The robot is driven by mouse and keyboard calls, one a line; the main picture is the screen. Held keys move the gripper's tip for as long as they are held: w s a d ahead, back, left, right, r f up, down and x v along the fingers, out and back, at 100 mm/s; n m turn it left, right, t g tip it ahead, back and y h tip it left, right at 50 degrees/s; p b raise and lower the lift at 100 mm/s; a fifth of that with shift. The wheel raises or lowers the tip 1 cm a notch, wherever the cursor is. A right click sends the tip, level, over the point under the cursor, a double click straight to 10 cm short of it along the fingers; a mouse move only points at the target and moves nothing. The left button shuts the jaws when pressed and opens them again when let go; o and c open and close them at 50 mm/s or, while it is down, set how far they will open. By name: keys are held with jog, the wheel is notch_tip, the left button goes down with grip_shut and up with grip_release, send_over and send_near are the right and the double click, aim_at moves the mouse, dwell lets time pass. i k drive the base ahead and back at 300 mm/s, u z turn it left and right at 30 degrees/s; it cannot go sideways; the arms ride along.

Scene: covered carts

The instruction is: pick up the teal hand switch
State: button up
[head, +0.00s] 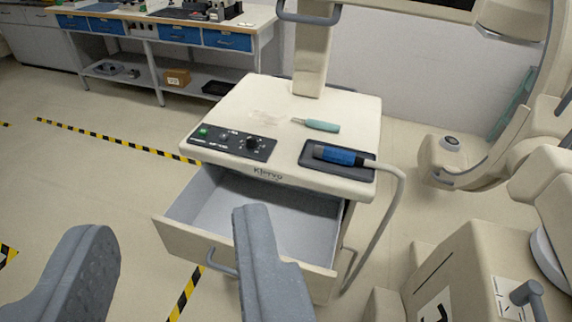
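The teal hand switch (318,125) lies on the top of the beige cart, near the middle, with its narrow pale end pointing left. My gripper (173,224) is open. Its two grey fingers are wide apart in the lower left, in front of the cart, with nothing between them. The hand switch is farther away, above and to the right of the fingers in the picture. It is not hidden by anything.
The cart top (258,100) also bears a control panel (232,141) and a blue-bodied probe (340,155) in a dark tray, its cable hanging right. A drawer (200,243) stands open in front. A column rises behind. Beige equipment (480,260) stands right, a workbench (150,30) behind left.

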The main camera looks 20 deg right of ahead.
aim_at(317, 124)
jog(key=z, duration=0.05)
jog(key=i, duration=1.3)
jog(key=z, duration=0.6)
